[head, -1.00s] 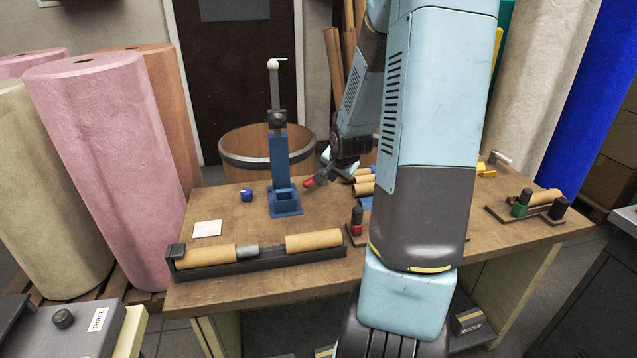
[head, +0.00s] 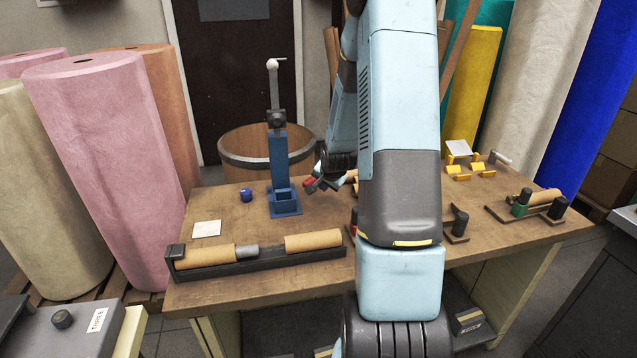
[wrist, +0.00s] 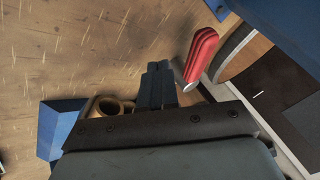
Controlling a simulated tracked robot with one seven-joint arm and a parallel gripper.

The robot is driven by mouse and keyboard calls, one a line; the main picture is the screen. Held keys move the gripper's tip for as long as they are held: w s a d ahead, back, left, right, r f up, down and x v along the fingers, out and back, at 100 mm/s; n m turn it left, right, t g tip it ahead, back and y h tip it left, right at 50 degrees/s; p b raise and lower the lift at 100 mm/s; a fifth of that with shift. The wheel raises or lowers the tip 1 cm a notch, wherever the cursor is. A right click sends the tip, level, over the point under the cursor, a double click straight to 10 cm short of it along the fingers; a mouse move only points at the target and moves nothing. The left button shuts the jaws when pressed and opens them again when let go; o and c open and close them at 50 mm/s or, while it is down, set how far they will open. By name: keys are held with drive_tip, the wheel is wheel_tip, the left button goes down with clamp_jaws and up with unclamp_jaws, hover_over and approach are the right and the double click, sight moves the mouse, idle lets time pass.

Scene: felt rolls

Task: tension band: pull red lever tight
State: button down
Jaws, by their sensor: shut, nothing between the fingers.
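The red lever (wrist: 203,52) shows as a ribbed red grip in the wrist view, slanting just right of my fingertips. In the head view the red lever (head: 309,182) is a small red piece at the tip of my gripper (head: 318,187), low over the table right of the blue stand. My gripper (wrist: 157,72) is shut and empty, its dark fingers together beside the lever's lower end. I cannot tell whether they touch it. I cannot make out the tension band; my arm hides part of the table behind it.
The blue stand (head: 280,165) stands upright left of my gripper. A black trough (head: 260,262) with tan rolls lies along the table's front. A blue knob (head: 246,195) and white card (head: 207,228) lie at left.

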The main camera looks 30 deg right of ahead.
sight(311, 182)
drive_tip(key=shift+w+a, duration=0.3)
drive_tip(key=shift+w, duration=0.35)
drive_tip(key=shift+w+a, duration=0.3)
drive_tip(key=shift+w, duration=0.35)
drive_tip(key=shift+w+a+r, duration=0.1)
drive_tip(key=shift+w+a, duration=0.55)
drive_tip(key=shift+w, duration=0.15)
drive_tip(key=s, duration=0.2)
drive_tip(key=s+d, duration=0.1)
drive_tip(key=s, duration=0.1)
drive_tip(key=shift+s+d, duration=0.15)
drive_tip(key=shift+s, duration=0.05)
drive_tip(key=a+v, duration=0.1)
drive_tip(key=v, duration=0.8)
drive_tip(key=shift+r, duration=0.3)
